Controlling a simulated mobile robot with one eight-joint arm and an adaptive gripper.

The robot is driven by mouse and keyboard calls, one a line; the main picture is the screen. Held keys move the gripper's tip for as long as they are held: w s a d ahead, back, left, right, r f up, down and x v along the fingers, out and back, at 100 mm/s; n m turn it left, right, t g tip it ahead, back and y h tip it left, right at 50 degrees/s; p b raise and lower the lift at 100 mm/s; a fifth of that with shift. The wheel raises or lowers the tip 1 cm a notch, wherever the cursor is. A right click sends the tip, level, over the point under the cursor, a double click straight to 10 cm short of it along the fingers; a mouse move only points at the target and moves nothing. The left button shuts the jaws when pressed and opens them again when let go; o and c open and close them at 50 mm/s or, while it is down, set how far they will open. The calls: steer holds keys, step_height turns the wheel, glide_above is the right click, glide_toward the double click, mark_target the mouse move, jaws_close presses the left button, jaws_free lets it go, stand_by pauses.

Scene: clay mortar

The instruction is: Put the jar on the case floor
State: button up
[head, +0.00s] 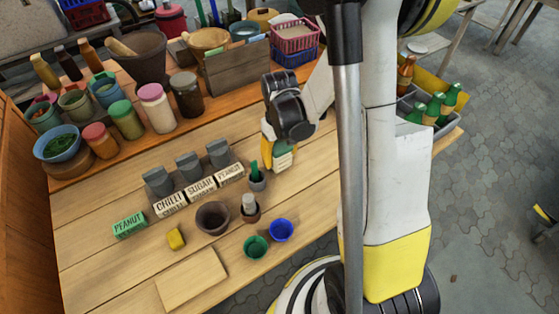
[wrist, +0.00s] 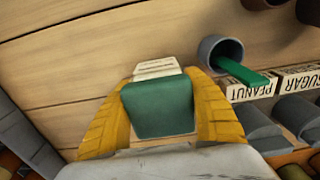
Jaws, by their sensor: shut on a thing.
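My gripper (head: 279,158) is over the right part of the wooden table, fingers pointing down. In the wrist view its yellow fingers (wrist: 165,118) are shut on a teal-green piece (wrist: 158,107) with a pale label-like part (wrist: 157,68) beyond it. I cannot tell whether this is the jar, or whether it touches the table. Several lidded jars stand on the raised back shelf: green (head: 125,120), pink (head: 155,108), dark (head: 187,94) and orange (head: 98,140). A grey case (head: 408,104) with green bottles is at the right, partly hidden by my arm; I cannot tell whether it is the task's case.
Grey bins labelled CHILLI (head: 171,204), SUGAR (head: 201,190) and PEANUT (head: 230,175) stand left of my gripper. A grey cup (wrist: 220,52) with a green handle, a brown bowl (head: 212,218), and green and blue cups (head: 281,230) are nearby.

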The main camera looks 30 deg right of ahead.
steer(key=shift+f, duration=0.35)
steer(key=shift+f, duration=0.1)
steer(key=shift+f, duration=0.15)
steer(key=o, duration=1.4)
steer(key=shift+r, duration=0.2)
